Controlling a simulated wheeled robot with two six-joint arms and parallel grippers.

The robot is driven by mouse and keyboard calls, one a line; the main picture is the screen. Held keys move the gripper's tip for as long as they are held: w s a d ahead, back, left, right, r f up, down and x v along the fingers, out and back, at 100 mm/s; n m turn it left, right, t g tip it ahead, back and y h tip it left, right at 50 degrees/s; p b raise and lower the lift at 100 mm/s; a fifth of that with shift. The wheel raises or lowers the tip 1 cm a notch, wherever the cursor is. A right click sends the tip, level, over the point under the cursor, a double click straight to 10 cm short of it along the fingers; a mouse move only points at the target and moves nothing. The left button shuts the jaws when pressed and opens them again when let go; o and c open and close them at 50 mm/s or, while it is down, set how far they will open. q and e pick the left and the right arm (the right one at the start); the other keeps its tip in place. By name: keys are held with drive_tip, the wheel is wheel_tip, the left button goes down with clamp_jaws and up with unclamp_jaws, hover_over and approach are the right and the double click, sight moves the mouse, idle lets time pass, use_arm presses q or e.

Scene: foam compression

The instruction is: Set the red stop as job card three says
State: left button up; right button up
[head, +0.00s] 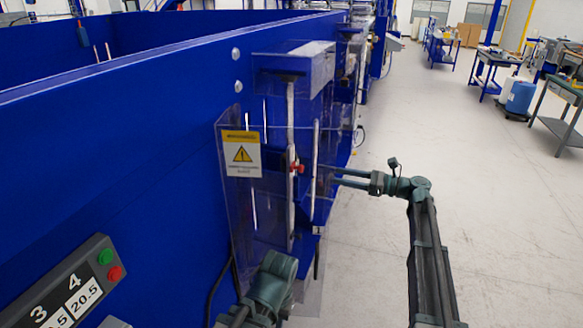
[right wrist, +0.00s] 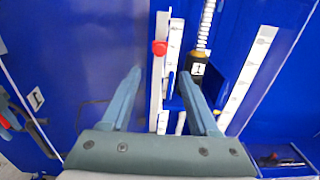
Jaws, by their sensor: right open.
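The red stop (head: 297,167) shows in the head view as a small red piece on a vertical rail behind a clear guard. In the right wrist view the red stop (right wrist: 159,47) is a red knob beside a white marked scale (right wrist: 174,50). My right gripper (head: 334,177) is open and points at the rail from the right, apart from the stop. In the right wrist view my right gripper (right wrist: 160,75) has its fingers spread, with the knob beyond and between the tips. A board (head: 62,282) shows 3 and 4, with 20.5 under 4; the value under 3 is partly cut off.
A clear guard (head: 233,205) with a yellow warning label (head: 241,154) stands before the rail. Green and red buttons (head: 110,265) sit on the board. A blue wall (head: 130,130) runs along the left. A spring (right wrist: 205,22) stands beside the scale. Open floor (head: 460,150) lies right.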

drive_tip(key=x, duration=1.3)
drive_tip(key=shift+w+a, duration=0.1)
drive_tip(key=shift+a, duration=0.15)
drive_tip(key=shift+c, duration=0.3)
clamp_jaws()
idle(0.8)
